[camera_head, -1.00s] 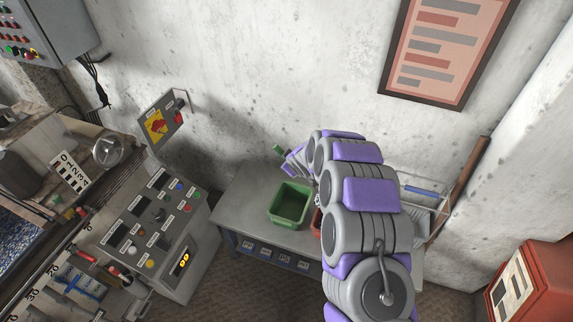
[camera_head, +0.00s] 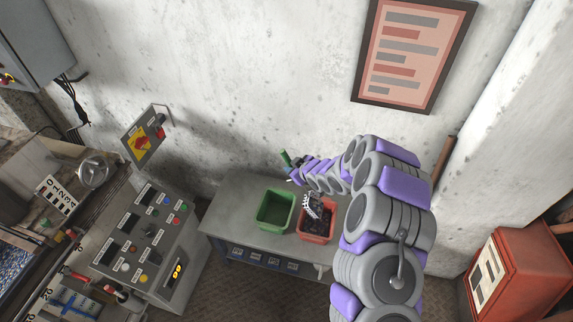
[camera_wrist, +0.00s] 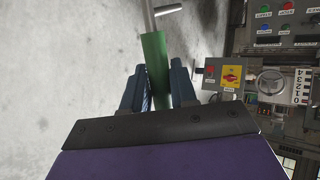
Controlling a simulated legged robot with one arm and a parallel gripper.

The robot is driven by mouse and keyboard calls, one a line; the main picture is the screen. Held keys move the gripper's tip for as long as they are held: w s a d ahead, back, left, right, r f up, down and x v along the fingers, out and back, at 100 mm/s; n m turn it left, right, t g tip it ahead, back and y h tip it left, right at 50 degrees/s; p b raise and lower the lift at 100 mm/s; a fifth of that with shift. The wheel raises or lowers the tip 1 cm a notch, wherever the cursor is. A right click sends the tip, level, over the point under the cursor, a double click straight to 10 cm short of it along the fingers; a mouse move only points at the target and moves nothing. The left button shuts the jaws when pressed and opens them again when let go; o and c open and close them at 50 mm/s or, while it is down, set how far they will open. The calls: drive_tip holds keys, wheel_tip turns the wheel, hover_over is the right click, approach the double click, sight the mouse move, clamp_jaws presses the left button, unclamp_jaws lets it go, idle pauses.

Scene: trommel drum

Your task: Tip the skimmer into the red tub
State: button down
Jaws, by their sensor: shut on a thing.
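My gripper (camera_wrist: 157,90) is shut on the green handle (camera_wrist: 154,55) of the skimmer; a grey rod runs on from the handle to the top edge of the wrist view. In the head view the green handle end (camera_head: 286,157) shows beside my gripper (camera_head: 291,173). The skimmer's grey perforated head (camera_head: 312,203) is tilted over the red tub (camera_head: 317,239), at its back left part. Dark pieces lie in the red tub. My arm hides the skimmer's middle, and I cannot tell whether the head touches the rim.
A green tub (camera_head: 275,209) stands just left of the red tub on a grey table (camera_head: 228,216). A control console (camera_head: 150,235) is at the left. A red cabinet (camera_head: 515,275) stands at the lower right. The table's left end is clear.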

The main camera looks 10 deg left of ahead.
drive_tip(key=d+r+m+t+y+p, duration=0.1)
drive_tip(key=d+y+p, duration=0.6)
drive_tip(key=d, duration=1.5)
drive_tip(key=shift+s+d+r+m+t+p, duration=0.15)
drive_tip(key=shift+s+r+m+t+p, duration=0.25)
drive_tip(key=shift+m+t+p, duration=0.65)
drive_tip(key=shift+m+g, duration=0.25)
drive_tip(key=shift+m, duration=0.1)
drive_tip(key=shift+m+t+y, duration=0.4)
drive_tip(key=shift+m+y, duration=0.1)
drive_tip(key=shift+y, duration=0.2)
drive_tip(key=shift+d+f+b, duration=0.3)
drive_tip(key=shift+d+f, duration=0.05)
drive_tip(key=shift+d, duration=0.3)
drive_tip(key=shift+d+f+b, duration=0.3)
drive_tip(key=shift+d, duration=0.3)
drive_tip(key=shift+d+f+b, duration=0.3)
drive_tip(key=shift+d+f, duration=0.05)
drive_tip(key=shift+d, duration=0.3)
